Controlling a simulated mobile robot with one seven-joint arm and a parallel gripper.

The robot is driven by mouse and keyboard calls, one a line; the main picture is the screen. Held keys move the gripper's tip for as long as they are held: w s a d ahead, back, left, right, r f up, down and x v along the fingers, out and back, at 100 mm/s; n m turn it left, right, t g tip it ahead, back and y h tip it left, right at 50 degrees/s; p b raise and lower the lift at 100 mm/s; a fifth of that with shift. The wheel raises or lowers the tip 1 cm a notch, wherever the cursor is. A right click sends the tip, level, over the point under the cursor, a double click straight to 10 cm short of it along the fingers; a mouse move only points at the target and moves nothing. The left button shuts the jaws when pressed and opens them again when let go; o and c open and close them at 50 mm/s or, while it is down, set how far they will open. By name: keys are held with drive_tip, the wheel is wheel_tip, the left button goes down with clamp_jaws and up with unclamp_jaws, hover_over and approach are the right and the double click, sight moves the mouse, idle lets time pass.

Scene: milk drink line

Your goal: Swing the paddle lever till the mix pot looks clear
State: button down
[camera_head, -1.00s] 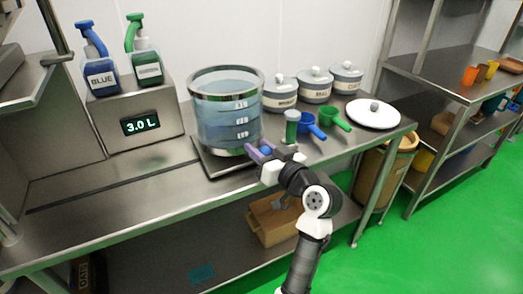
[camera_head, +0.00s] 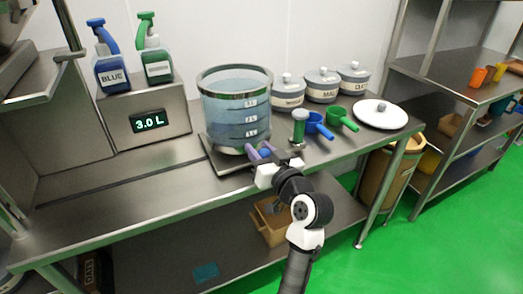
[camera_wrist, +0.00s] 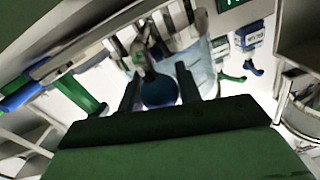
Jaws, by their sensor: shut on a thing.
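The mix pot (camera_head: 236,112) is a large clear vessel with a metal rim and dark level marks. It stands on a metal base plate on the bench and holds pale bluish, see-through liquid. My gripper (camera_head: 266,155) is at the pot's lower front right. Its fingers are shut on the blue round knob of the paddle lever (camera_head: 265,153). In the wrist view the blue knob (camera_wrist: 160,92) sits between the two dark fingers of my gripper (camera_wrist: 160,88). The rest of the lever and the paddle are mostly hidden.
A 3.0 L display (camera_head: 150,121) stands left, with blue (camera_head: 112,74) and green (camera_head: 157,66) bottles on top. The bench front left is clear.

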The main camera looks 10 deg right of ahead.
drive_tip(key=shift+a+r, duration=0.1)
drive_tip(key=c, duration=1)
unclamp_jaws()
drive_tip(key=shift+w, duration=0.1)
drive_tip(key=shift+s+d, duration=0.2)
drive_tip(key=shift+s, duration=0.15)
drive_tip(key=b+v, duration=0.2)
drive_tip(key=v, duration=1.1)
drive_tip(key=shift+b, duration=0.35)
